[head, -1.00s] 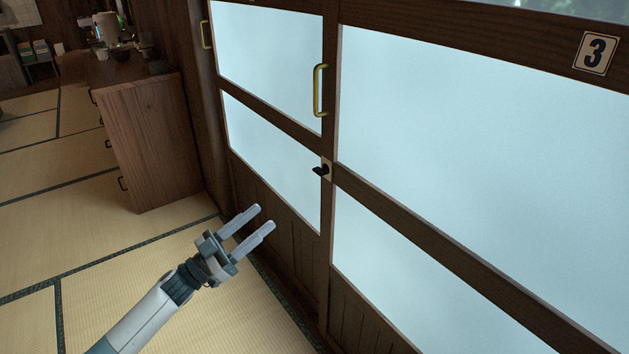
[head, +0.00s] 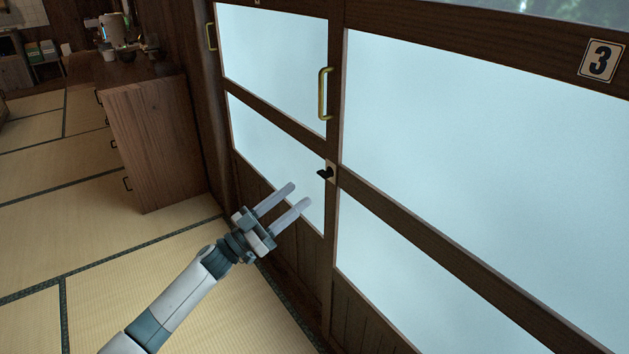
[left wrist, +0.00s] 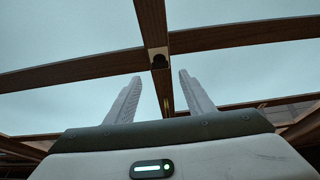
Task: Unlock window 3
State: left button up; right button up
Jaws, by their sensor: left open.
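Window 3 (head: 480,190) is a large frosted pane in a dark wooden frame, with a "3" plate (head: 601,61) at its upper right. A small black latch (head: 326,173) on a pale plate sits on the upright at its left edge. The latch also shows in the left wrist view (left wrist: 159,61), above and between the fingers. My left gripper (head: 299,195) is open and empty, with its fingers pointing up and right toward the latch. It is a short way to the lower left of the latch and apart from it. My right gripper is not in view.
A brass handle (head: 323,94) stands on the upright above the latch, and another brass handle (head: 211,36) is farther left. A wooden cabinet (head: 165,145) stands against the wall at left. The tatami floor (head: 60,235) is clear.

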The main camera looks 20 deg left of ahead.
aim_at(324, 174)
pick_arm(q)
jog(key=x, duration=0.7)
jog(key=shift+w, duration=0.2)
jog(key=shift+d, duration=0.1)
jog(key=shift+c, duration=0.2)
jog(key=c, duration=1)
